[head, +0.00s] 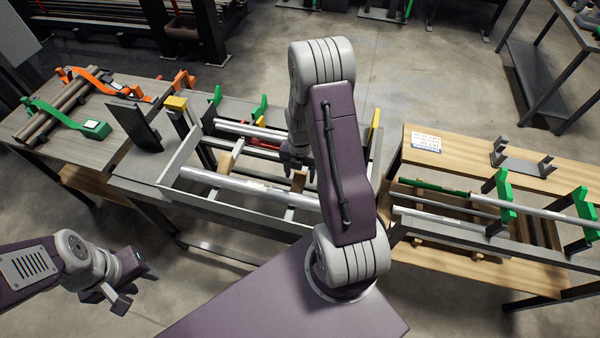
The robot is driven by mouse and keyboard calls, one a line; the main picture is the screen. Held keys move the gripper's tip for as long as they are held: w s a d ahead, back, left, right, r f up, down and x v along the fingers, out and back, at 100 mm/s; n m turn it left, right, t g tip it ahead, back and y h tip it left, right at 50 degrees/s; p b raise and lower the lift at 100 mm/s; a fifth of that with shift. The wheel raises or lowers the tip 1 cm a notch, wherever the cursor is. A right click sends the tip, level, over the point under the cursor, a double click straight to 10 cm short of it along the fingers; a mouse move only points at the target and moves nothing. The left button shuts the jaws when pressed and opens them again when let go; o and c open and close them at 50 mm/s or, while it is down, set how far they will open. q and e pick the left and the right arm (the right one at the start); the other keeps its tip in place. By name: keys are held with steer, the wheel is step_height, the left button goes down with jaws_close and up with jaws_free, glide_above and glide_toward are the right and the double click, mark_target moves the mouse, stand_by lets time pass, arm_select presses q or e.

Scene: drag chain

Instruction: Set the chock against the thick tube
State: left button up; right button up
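The thick tube (245,188) lies across the front of the grey frame on the middle table, a silvery pipe with a label. A thinner tube (245,130) lies behind it. Pale wooden pieces show between the tubes, one at the left (226,161) and one by my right gripper (298,181); I cannot tell which is the chock. My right gripper (294,167) points down between the tubes, just behind the thick tube. Its fingers are dark and partly hidden by my arm, so its grip is unclear. My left gripper (134,287) is open and empty, in front of the table.
The left table holds brown tubes (62,108) with green and orange clamps. The right table carries more tubes on green supports (503,203) and a grey bracket (520,163). Yellow-topped posts (175,104) and the frame's raised walls border the middle work area.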

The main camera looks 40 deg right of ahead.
mark_target(300, 174)
step_height(300, 174, up, 9)
steer(key=shift+r, duration=0.1)
stand_by(0.4)
stand_by(0.6)
steer(key=a+r+t, duration=0.1)
steer(key=a+r, duration=0.3)
steer(key=a, duration=0.5)
steer(key=s+a+m, duration=0.2)
steer(key=s+m, duration=0.2)
steer(key=m, duration=0.9)
steer(key=s+a+f+m, duration=0.1)
steer(key=s+m, duration=0.3)
steer(key=m, duration=0.9)
steer(key=shift+s+a+f, duration=0.3)
steer(key=shift+s+a, duration=0.1)
steer(key=shift+a, duration=0.25)
